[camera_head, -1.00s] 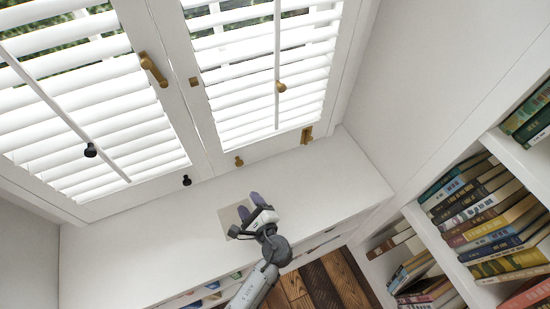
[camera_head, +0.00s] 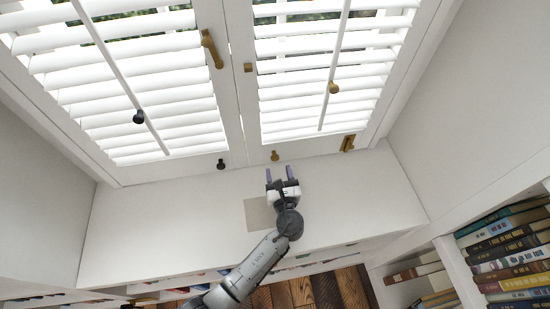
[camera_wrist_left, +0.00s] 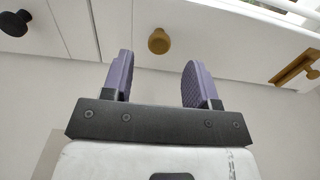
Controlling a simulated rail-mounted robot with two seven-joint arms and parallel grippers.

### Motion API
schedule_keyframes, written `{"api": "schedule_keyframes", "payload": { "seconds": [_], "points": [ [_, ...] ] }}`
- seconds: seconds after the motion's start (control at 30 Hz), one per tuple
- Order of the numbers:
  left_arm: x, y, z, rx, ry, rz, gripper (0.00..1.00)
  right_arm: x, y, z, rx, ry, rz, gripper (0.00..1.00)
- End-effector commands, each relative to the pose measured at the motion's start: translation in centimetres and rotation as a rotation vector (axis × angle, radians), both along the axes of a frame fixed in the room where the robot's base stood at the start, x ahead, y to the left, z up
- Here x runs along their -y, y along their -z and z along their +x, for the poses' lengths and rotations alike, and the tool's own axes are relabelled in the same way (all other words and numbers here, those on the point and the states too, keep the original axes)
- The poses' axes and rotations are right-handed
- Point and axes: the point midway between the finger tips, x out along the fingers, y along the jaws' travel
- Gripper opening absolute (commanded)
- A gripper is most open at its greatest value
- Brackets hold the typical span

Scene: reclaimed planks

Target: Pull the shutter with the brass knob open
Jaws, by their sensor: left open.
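The right shutter (camera_head: 249,135) has white slats and a small brass knob (camera_head: 275,155) low on its frame near the inner edge. The knob also shows in the left wrist view (camera_wrist_left: 159,40), just beyond the fingertips and roughly centred between them. My left gripper (camera_head: 279,170) is open and empty, its purple fingers pointing at the knob with a small gap. In the left wrist view the gripper (camera_wrist_left: 157,63) shows both fingers apart. Both shutters look closed. My right gripper is not in view.
The left shutter (camera_head: 236,150) has a black knob (camera_head: 221,164) and a brass handle (camera_head: 211,48). A brass fitting (camera_head: 348,142) sits at the right shutter's lower right. A white sill (camera_head: 150,225) lies below, clear but for a beige square (camera_head: 258,214). Bookshelves (camera_head: 455,270) stand at right.

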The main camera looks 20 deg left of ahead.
Motion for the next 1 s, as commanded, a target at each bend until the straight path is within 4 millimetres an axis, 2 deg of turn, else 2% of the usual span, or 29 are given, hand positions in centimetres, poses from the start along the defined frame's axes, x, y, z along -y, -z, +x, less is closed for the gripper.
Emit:
{"api": "schedule_keyframes", "payload": {
  "seconds": [0.2,0.4,0.87,1.0],
  "points": [
    [-1.9,0.1,3.0,0.002,-0.001,-0.001,0.54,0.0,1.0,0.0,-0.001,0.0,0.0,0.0],
    [-2.9,0.1,4.7,0.001,-0.001,0.0,0.54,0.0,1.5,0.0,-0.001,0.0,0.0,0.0],
    [-3.4,0.0,5.4,0.0,-0.001,-0.002,0.54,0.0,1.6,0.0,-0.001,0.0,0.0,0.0],
    [-3.4,0.0,5.4,0.0,-0.001,-0.002,0.43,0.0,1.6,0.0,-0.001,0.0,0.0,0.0]
  ]
}}
